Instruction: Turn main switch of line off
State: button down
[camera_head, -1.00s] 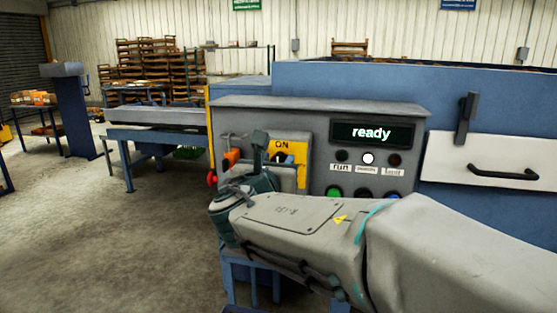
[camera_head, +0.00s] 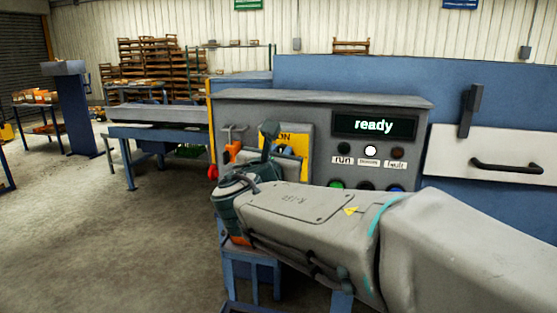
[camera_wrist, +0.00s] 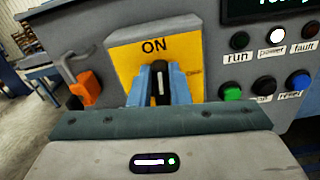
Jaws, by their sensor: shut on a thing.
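The main switch is a yellow plate (camera_wrist: 192,48) marked ON, with a dark handle (camera_wrist: 160,85) in its lower middle. In the wrist view the handle stands upright in the picture, below the word ON. My gripper (camera_wrist: 160,84) has its blue fingers on either side of the handle, shut on it. In the head view the yellow plate (camera_head: 301,162) is partly hidden behind my gripper (camera_head: 268,140), and the handle cannot be made out clearly. The lower "Off" lettering on the plate is too small to read surely.
An orange padlock-like piece (camera_wrist: 87,87) hangs on a hook left of the switch. The display (camera_head: 374,126) reads "ready", and the middle lamp (camera_head: 370,150) above "power" is lit white. Several buttons, including a green one (camera_wrist: 232,93), sit close to the right.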

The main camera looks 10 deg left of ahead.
jog(key=f+m+b, duration=0.1)
jog(key=m+b, duration=0.4)
jog(key=b, duration=0.1)
jog(key=d+f+m+b, duration=0.1)
jog(key=m+b, duration=0.5)
jog(key=b, duration=0.1)
jog(key=d+m+b, duration=0.1)
jog(key=m+b, duration=0.4)
jog(key=b, duration=0.2)
jog(key=shift+d+f+m, duration=0.15)
jog(key=shift+f+m, duration=0.15)
jog(key=shift+f, duration=0.1)
jog(key=c, duration=1.4)
grip_release()
jog(key=shift+o, duration=0.2)
jog(key=s, duration=1.4)
jog(key=shift+w, duration=0.1)
